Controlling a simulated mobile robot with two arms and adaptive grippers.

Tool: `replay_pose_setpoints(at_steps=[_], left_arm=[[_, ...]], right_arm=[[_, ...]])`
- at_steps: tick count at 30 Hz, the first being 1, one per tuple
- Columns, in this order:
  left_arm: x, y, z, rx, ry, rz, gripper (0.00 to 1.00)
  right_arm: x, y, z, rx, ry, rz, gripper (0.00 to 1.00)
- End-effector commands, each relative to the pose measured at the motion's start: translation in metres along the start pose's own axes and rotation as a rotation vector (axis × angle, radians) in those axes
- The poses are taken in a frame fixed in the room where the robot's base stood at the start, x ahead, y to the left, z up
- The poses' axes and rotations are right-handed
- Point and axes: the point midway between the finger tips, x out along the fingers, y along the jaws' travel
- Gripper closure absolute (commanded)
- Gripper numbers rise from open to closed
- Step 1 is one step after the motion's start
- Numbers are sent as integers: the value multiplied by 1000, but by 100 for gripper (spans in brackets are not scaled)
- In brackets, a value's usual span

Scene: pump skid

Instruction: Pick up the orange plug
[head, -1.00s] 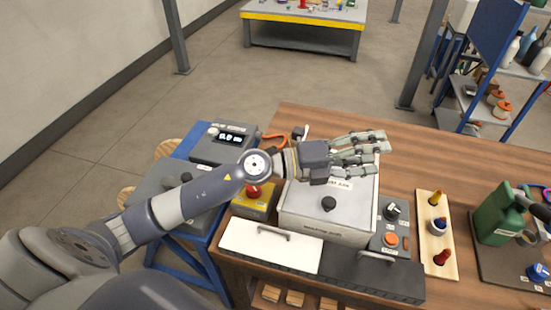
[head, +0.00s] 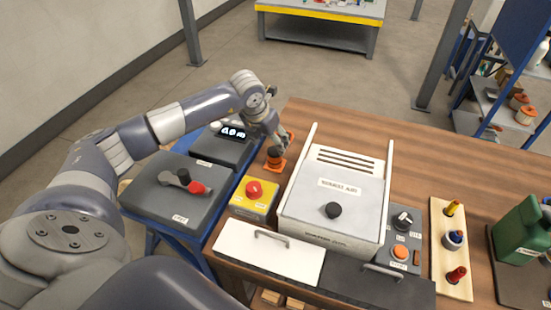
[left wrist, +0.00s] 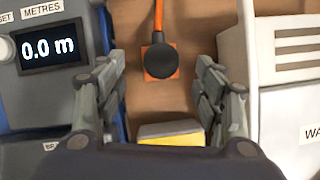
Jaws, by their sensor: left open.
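The orange plug (head: 275,164) stands on the wooden table, with a square orange base, a dark round top and an orange cable. In the left wrist view the plug (left wrist: 159,60) shows from above, and its cable runs toward the top edge. My left gripper (head: 277,140) is at the plug, beside the metre display box. In the left wrist view its open fingers (left wrist: 160,78) lie left and right of the plug, with a gap on each side. They hold nothing. The exact height of the fingertips over the plug is unclear. My right gripper is not in view.
A white-grey lidded box (head: 335,205) with side rails stands close right of the plug. A yellow box with a red button (head: 254,190) is in front of it. The metre display box (head: 226,145) is at left, with a cranked grey unit (head: 178,190). Table at back right is clear.

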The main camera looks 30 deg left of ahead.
Motion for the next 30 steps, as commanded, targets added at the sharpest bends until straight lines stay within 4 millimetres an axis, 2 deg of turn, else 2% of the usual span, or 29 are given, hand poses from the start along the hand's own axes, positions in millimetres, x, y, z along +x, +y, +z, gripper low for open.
replay_pose_setpoints(at_steps=[8, 13, 18, 26, 27, 30], left_arm=[[22, -1, 0, 0, 1, -2, 38], [46, -3, 0, 1, 2, -3, 38], [64, -3, 0, 1, -1, -5, 38], [68, -2, -1, 2, -2, -4, 38], [68, -2, -1, 2, -2, -4, 40], [68, -2, -1, 2, -2, -4, 62]], right_arm=[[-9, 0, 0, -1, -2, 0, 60], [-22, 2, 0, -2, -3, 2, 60], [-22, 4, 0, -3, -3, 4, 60], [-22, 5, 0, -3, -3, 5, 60], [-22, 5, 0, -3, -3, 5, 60], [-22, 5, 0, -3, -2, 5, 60]])
